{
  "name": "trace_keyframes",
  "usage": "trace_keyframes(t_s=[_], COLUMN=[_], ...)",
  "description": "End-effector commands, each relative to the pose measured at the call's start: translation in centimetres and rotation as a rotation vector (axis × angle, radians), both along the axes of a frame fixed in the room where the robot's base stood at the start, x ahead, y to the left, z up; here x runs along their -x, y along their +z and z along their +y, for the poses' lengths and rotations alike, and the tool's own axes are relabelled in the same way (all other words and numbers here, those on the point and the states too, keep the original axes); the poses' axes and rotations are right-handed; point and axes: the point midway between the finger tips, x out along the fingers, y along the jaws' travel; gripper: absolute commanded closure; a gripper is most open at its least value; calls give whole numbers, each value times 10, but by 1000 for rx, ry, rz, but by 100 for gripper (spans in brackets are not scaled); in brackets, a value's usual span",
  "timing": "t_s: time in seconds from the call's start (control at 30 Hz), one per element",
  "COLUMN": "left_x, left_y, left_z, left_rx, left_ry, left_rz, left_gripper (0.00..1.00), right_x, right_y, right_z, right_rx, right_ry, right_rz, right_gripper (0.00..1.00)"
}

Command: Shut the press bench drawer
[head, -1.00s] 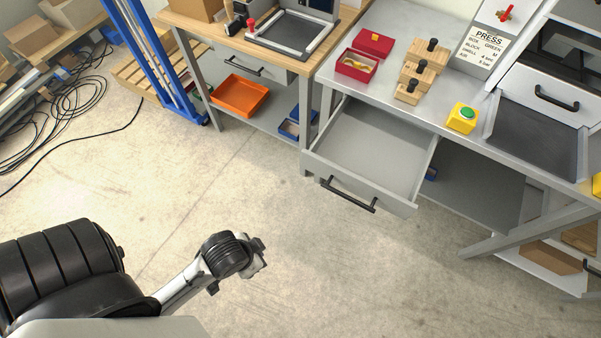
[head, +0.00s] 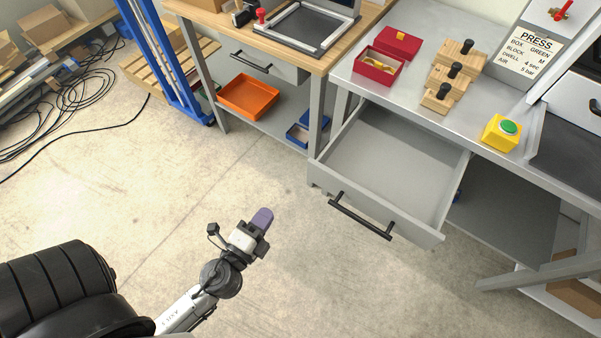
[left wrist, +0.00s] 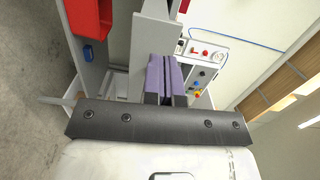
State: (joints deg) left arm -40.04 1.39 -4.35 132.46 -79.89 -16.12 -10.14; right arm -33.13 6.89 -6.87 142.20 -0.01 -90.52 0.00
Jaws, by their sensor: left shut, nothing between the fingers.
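The press bench drawer (head: 385,165) is pulled out well clear of the bench, and its grey inside looks empty. Its black bar handle (head: 361,216) runs along the front panel. The press bench (head: 415,110) is the grey table behind it. My left gripper (head: 262,219) is in front of and to the left of the drawer, apart from the handle. Its purple fingers are shut with nothing between them; they also show in the left wrist view (left wrist: 165,75). My right gripper is not in view.
A red box (head: 379,68), wooden knobbed blocks (head: 455,70) and a yellow button box (head: 501,132) stand on the bench top. An orange tray (head: 248,96) sits on the shelf of the wooden-topped bench to the left. The floor in front of the drawer is clear.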

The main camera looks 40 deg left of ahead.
Motion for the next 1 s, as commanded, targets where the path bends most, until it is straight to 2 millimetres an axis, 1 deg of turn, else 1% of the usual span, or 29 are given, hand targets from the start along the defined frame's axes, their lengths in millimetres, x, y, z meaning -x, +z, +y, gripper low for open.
trace_keyframes(t_s=[0.1, 0.27, 0.37, 0.5, 0.7, 0.9, 1.0], left_x=[-3, -14, -28, -54, -91, -119, -129], left_y=[3, 5, 7, 7, 5, 4, 3], left_z=[-9, -11, -9, -5, 0, 4, 5], left_rx=[-21, -40, -41, -40, -39, -38, -36], left_ry=[-61, -78, -78, -76, -76, -74, -74], left_rz=[-10, -13, -14, -14, -14, -12, -11], left_gripper=[100, 100, 100, 100, 100, 100, 100], right_x=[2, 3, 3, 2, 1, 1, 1], right_y=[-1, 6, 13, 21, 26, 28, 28], right_z=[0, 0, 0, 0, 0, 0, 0], right_rx=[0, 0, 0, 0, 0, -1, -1], right_ry=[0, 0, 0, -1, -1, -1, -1], right_rz=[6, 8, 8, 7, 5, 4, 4], right_gripper=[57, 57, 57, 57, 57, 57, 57])
